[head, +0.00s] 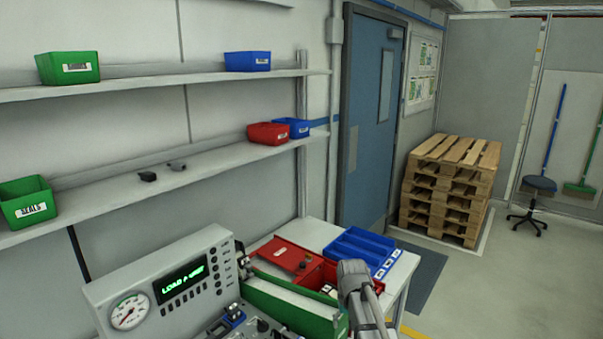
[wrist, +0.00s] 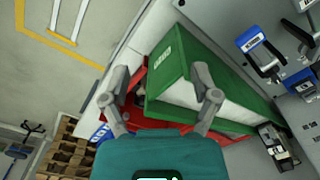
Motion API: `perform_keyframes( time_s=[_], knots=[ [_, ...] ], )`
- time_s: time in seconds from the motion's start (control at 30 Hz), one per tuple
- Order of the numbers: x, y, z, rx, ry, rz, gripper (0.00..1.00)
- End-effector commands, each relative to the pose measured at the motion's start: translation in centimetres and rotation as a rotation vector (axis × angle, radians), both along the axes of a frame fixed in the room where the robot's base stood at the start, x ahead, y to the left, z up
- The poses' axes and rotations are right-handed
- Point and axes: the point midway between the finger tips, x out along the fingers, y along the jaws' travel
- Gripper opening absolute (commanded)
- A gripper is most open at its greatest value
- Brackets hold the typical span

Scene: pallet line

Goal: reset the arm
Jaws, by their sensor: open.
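My gripper (wrist: 162,92) shows in the wrist view with its two fingers spread apart and nothing between them. Beyond the fingers lie a green bin (wrist: 170,70) and a red container (wrist: 134,112) on the workbench; I cannot tell how far below the fingertips they are. In the head view my arm (head: 358,295) rises at the bottom centre, in front of the bench. The gripper's fingers cannot be made out in that view.
A panel with a gauge and a green display (head: 182,280) stands left of the green bin (head: 290,305). A red bin (head: 300,262) and a blue tray (head: 360,248) lie behind. Shelves hold several bins. Stacked pallets (head: 450,190) and a stool (head: 538,185) stand right on open floor.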

Motion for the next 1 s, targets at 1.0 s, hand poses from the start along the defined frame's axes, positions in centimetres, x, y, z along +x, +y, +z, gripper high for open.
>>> perform_keyframes(
  time_s=[1.0],
  knots=[
    [-14.4, -3.7, -11.2, 0.0, 0.0, -0.039, 0.78]
  ],
)
